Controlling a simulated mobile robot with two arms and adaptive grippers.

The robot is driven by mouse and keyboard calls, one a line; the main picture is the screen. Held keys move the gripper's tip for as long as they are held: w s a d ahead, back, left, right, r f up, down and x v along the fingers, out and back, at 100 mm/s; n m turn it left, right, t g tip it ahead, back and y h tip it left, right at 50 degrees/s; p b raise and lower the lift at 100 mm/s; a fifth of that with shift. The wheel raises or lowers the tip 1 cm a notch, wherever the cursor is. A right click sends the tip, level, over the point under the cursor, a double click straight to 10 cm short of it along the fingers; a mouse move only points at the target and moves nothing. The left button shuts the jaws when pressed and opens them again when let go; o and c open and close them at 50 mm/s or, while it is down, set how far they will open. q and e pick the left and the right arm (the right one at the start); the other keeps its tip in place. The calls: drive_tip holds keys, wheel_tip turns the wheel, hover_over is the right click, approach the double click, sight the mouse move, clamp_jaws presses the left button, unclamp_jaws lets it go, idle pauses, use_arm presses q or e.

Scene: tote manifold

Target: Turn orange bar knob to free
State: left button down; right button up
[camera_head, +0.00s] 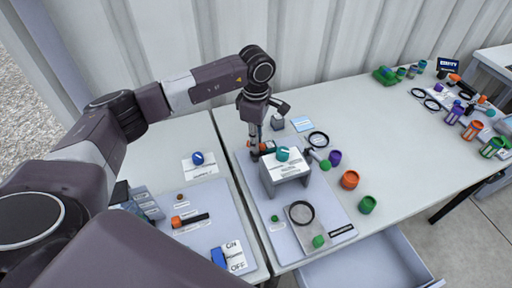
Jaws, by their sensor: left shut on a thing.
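My left gripper (256,146) reaches down from above at the back of the grey panel board (333,206) on the middle table. It is shut on the orange bar knob (268,146), which shows only as a small orange and dark piece beside the fingers. The fingers hide much of the knob, so its exact angle and any markings cannot be read. My right gripper is not in view.
A grey raised block (285,172) with a teal knob (282,154) stands just in front of the gripper. Another board (206,195) on the left carries an orange and black bar (190,220). Loose coloured cups, including an orange one (350,180), stand right.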

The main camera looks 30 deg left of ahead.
use_arm(q)
drive_tip(key=m+b, duration=0.4)
drive_tip(key=m, duration=0.1)
drive_tip(key=shift+f+m+b, duration=0.2)
drive_tip(key=shift+m+b, duration=0.1)
drive_tip(key=shift+b, duration=0.1)
drive_tip(key=shift+r+m+b, duration=0.15)
drive_tip(key=shift+m+b, duration=1.25)
drive_tip(key=shift+m, duration=0.9)
drive_tip(key=c, duration=1.9)
unclamp_jaws()
drive_tip(key=shift+c, duration=0.2)
drive_tip(key=shift+r, duration=0.25)
wheel_tip(320, 180, up, 12)
drive_tip(key=shift+f, duration=0.2)
